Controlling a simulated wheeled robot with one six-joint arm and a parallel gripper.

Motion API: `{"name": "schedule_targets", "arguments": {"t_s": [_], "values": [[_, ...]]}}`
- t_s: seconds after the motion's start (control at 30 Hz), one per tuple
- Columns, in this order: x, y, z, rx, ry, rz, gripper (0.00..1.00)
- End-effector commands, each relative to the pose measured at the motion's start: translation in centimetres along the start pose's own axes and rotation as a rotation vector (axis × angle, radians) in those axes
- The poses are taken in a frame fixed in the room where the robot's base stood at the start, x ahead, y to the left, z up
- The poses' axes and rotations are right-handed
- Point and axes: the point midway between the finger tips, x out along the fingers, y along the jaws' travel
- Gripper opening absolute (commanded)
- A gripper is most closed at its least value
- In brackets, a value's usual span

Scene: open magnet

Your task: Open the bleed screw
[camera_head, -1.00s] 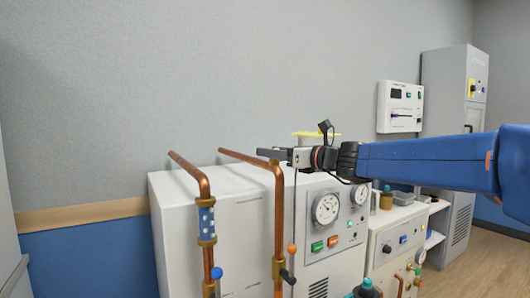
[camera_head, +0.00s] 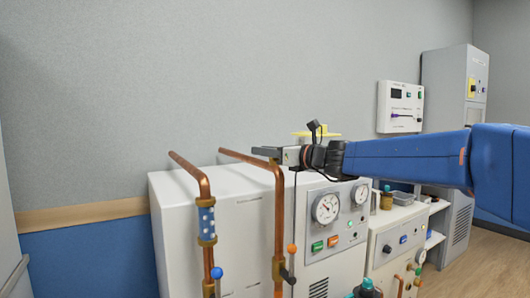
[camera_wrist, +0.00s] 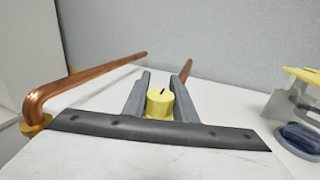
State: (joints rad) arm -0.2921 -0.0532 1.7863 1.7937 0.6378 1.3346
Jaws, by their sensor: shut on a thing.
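The bleed screw (camera_wrist: 159,104) looks like a short yellow cylinder with a dark slot in its top. In the wrist view it sits between the two grey fingers of my gripper (camera_wrist: 160,86), which are shut on it. In the head view my gripper (camera_head: 268,152) reaches in from the right, at the top of the right copper pipe (camera_head: 279,215). The screw cannot be made out clearly there.
A left copper pipe (camera_head: 207,242) with a blue-knobbed valve stands in front of the white cabinet (camera_head: 240,211). The cabinet has gauges (camera_head: 326,208) and buttons. A yellow-topped item (camera_wrist: 302,76) is at the right in the wrist view. A wall box (camera_head: 400,108) hangs behind.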

Motion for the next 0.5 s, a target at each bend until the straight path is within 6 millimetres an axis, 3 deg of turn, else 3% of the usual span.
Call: {"name": "schedule_targets", "arguments": {"t_s": [0.27, 0.5], "values": [[0.01, 0.13, -0.08, 0.001, 0.004, 0.079, 0.03], [-0.09, 0.66, -0.15, 0.002, 0.011, 0.256, 0.03]]}}
